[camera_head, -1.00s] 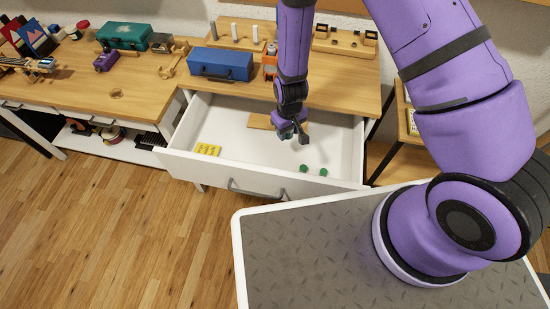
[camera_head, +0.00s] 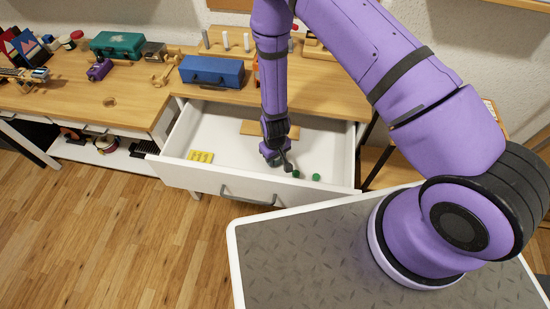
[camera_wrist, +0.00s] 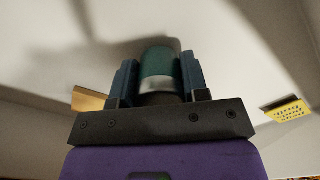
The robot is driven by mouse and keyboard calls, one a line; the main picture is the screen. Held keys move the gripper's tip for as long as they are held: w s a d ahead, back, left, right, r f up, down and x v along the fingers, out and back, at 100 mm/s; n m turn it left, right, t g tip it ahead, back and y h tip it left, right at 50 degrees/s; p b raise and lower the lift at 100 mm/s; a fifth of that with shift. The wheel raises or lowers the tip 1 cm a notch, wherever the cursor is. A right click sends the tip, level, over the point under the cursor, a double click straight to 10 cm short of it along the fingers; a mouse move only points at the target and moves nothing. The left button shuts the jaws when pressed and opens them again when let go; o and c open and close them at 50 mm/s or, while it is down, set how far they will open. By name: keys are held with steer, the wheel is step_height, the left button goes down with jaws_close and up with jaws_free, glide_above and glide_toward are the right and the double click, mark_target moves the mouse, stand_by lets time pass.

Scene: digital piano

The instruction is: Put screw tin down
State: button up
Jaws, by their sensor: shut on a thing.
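The screw tin (camera_wrist: 157,68) is a green cylinder with a silvery band in the wrist view. My gripper (camera_wrist: 157,75) is shut on it, with a blue-grey finger on each side. In the head view my gripper (camera_head: 276,157) points down inside the open white drawer (camera_head: 215,130), towards its front. The tin is mostly hidden there by the gripper. Its shadow falls on the pale drawer floor in the wrist view. I cannot tell whether the tin touches the floor.
A yellow item (camera_head: 200,156) lies at the drawer's left, and a wooden piece (camera_head: 255,128) behind. A blue toolbox (camera_head: 212,72) stands on the bench. Drawer floor between yellow item and gripper is clear.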

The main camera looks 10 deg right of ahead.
steer(key=shift+f, duration=0.45)
steer(key=shift+f, duration=0.1)
steer(key=o, duration=0.9)
steer(key=shift+o, duration=0.2)
step_height(320, 180, up, 12)
steer(key=shift+r, duration=0.15)
